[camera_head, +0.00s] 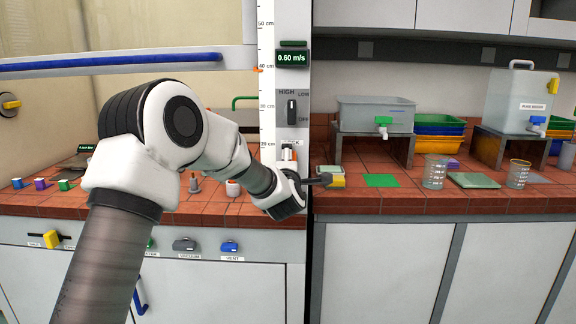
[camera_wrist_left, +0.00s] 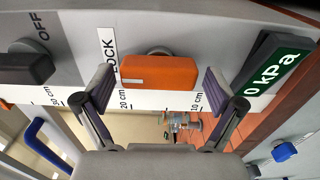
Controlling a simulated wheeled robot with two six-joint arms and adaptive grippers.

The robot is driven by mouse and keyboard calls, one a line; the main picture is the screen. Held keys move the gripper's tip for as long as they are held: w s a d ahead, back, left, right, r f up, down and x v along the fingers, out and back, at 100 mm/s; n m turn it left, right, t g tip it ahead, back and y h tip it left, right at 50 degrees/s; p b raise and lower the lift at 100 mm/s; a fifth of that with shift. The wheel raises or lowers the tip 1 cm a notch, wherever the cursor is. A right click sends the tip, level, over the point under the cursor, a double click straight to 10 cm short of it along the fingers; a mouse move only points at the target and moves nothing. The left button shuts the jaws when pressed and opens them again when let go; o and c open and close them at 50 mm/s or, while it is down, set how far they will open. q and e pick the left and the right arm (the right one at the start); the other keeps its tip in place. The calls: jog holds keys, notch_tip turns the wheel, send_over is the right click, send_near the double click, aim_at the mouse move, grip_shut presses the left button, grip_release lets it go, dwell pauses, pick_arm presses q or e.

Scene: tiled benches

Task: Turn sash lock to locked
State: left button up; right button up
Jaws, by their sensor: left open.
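The sash lock is an orange block-shaped handle (camera_wrist_left: 158,72) on the grey hood post, in the middle of the left wrist view. A LOCK label (camera_wrist_left: 108,55) stands just left of it there. The handle's long side runs across that view, along the post. My left gripper (camera_wrist_left: 158,82) is open, with one finger at each end of the handle and a small gap on both sides. My right gripper is not in view.
A HIGH/LOW/OFF switch (camera_head: 292,111) sits above on the post, under a green 0.60 m/s display (camera_head: 292,58). The sash's blue handle bar (camera_head: 110,61) is at the upper left.

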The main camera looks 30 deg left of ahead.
pick_arm(q)
jog(key=v, duration=1.2)
jog(key=shift+a, duration=0.1)
